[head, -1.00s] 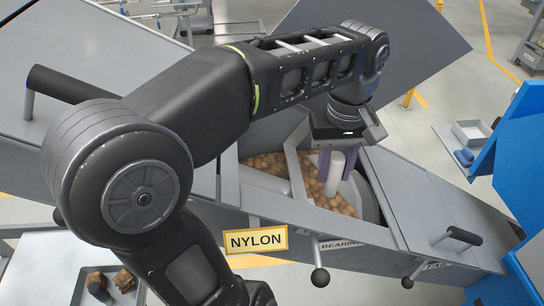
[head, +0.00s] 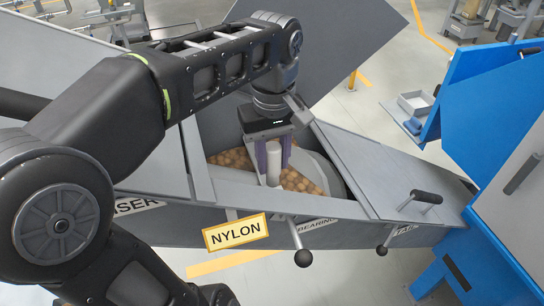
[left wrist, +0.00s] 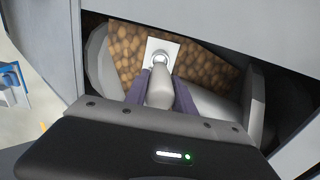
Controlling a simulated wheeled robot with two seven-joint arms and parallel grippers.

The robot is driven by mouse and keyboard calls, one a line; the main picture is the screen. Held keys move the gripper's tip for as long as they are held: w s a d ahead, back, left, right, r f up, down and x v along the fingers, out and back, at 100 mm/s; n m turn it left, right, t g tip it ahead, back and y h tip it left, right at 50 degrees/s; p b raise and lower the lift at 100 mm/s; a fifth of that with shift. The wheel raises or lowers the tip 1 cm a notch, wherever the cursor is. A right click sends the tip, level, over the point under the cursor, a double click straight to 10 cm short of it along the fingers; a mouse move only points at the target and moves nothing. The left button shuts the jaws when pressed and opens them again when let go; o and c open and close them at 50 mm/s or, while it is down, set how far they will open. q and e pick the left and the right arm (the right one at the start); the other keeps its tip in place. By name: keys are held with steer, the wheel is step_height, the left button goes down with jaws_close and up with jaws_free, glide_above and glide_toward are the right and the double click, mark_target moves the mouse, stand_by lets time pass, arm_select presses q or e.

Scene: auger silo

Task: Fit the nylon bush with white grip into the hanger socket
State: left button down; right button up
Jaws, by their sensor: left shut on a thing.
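My left gripper (head: 274,163) reaches down into the open silo trough, its purple fingers shut on the white grip (head: 273,152) of the nylon bush. In the left wrist view the white grip (left wrist: 159,88) stands between the fingers, pointing away from the camera. Beyond its end a grey ring (left wrist: 160,57) shows against a pale square plate (left wrist: 162,46), apparently the hanger socket. I cannot tell whether the bush is in the ring or only in line with it. In the head view the fingers hide the lower end of the bush. My right gripper is not in view.
Brown lumps (head: 233,158) lie in the trough below the gripper. Trough walls and a rounded grey auger part (left wrist: 252,97) stand close by. A yellow NYLON sign (head: 236,233) and a black-knobbed lever (head: 302,257) are in front. A blue cabinet (head: 510,150) stands right.

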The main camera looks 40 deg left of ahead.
mark_target(272, 184)
arm_select(q)
steer(key=shift+f+b, duration=1.4)
steer(key=shift+f, duration=0.65)
steer(key=shift+f+b, duration=1.5)
steer(key=shift+f, duration=0.4)
steer(key=c, duration=1)
jaws_free()
steer(key=shift+o, duration=0.2)
step_height(272, 184, up, 8)
steer(key=p, duration=0.6)
steer(key=shift+f, duration=0.1)
